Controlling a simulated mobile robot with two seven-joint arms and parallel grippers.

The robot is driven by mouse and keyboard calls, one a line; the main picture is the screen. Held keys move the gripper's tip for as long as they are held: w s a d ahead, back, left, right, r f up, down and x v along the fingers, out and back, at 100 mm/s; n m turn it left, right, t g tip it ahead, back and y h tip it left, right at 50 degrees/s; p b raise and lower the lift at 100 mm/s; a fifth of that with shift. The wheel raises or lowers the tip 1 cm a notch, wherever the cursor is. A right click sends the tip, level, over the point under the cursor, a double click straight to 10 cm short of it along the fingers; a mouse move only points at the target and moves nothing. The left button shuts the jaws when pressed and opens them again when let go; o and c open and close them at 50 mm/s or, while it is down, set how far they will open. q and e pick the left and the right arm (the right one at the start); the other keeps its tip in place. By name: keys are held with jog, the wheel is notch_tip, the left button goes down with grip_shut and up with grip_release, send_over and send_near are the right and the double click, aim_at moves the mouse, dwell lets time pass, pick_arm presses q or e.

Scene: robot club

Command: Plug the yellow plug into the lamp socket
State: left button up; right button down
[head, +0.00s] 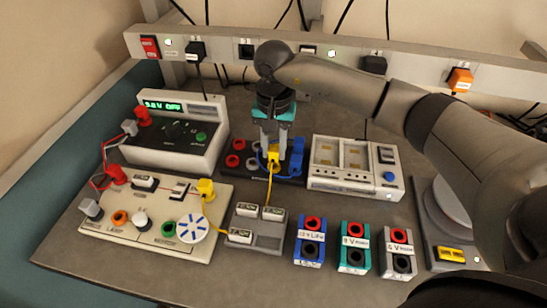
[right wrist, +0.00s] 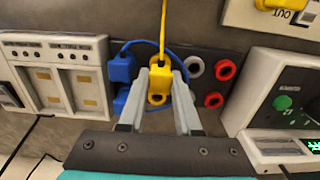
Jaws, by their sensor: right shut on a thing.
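My right gripper (head: 272,150) is shut on the yellow plug (head: 273,156), over the dark socket strip (head: 262,178) in the middle of the bench. In the right wrist view the yellow plug (right wrist: 159,76) sits between the fingertips (right wrist: 160,85); I cannot tell whether it still touches the strip. Its yellow cord runs to a second yellow plug (head: 205,188) on the cream board (head: 75,232). On that board's front, an orange socket (head: 120,218) stands beside a white dome (head: 140,219), near the lamp lettering. My left gripper is not in view.
Blue plugs (head: 297,150) with a blue cord stand right beside the gripper. A power supply (head: 180,160) is behind the board, a charger (head: 325,185) to the right. A grey battery tray (head: 262,243) and several battery blocks (head: 309,256) line the front.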

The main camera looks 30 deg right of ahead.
aim_at(274, 149)
jog(key=shift+r, duration=0.1)
dwell(0.3)
jog(key=shift+r+p, duration=1)
jog(key=shift+r, duration=0.7)
jog(key=c, duration=1.2)
grip_release()
grip_shut()
jog(key=shift+s, duration=0.1)
